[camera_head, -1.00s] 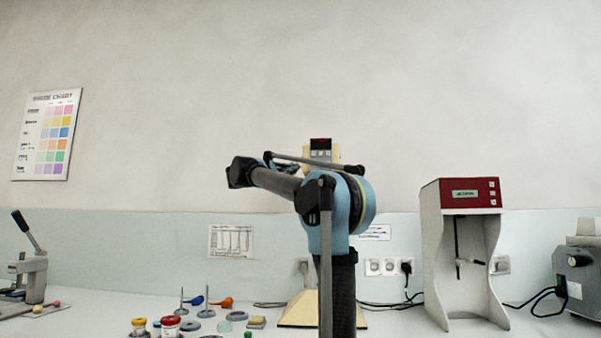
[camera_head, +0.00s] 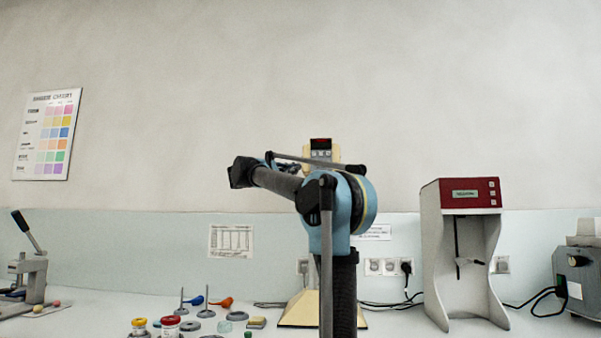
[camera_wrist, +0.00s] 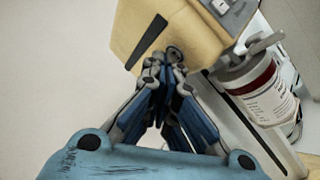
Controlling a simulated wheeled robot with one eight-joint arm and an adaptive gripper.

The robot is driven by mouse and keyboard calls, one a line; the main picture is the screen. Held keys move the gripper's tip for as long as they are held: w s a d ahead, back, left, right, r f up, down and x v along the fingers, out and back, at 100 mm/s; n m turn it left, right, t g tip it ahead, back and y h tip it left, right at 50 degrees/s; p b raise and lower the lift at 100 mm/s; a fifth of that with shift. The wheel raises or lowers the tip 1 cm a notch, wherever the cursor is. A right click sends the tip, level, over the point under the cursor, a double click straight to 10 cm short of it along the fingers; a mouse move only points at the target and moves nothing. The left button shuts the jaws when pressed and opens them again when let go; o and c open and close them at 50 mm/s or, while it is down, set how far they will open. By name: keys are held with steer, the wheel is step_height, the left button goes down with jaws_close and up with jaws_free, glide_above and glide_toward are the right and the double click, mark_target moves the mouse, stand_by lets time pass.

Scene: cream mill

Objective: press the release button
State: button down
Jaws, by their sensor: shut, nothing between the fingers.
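The cream mill (camera_head: 326,157) stands behind my arm, which hides most of its middle. Its head (camera_wrist: 160,28) fills the top of the wrist view, with a dark slot and a small round dark button (camera_wrist: 174,52) on the near face. I cannot read a label on that button. My gripper (camera_wrist: 165,70) is shut and empty, its fingertips right at the button's lower edge. Whether they touch it or press it in cannot be told. A white jar with a dark red band (camera_wrist: 256,88) sits below the head, by a grey metal clamp (camera_wrist: 252,46).
A red-topped grey machine (camera_head: 462,250) stands right of the mill, and a dark grey device (camera_head: 582,270) at the far right. A lever press (camera_head: 33,270) is at the left. Small jars, including a red one (camera_head: 170,326), and rings lie on the front left bench.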

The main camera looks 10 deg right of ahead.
steer(key=shift+a, duration=0.1)
steer(key=shift+w+a, duration=0.25)
steer(key=shift+a, duration=0.35)
steer(key=a, duration=0.1)
steer(key=w+a, duration=0.1)
steer(key=a, duration=0.2)
steer(key=shift+w+a, duration=0.25)
steer(key=shift+a, duration=0.1)
stand_by(0.9)
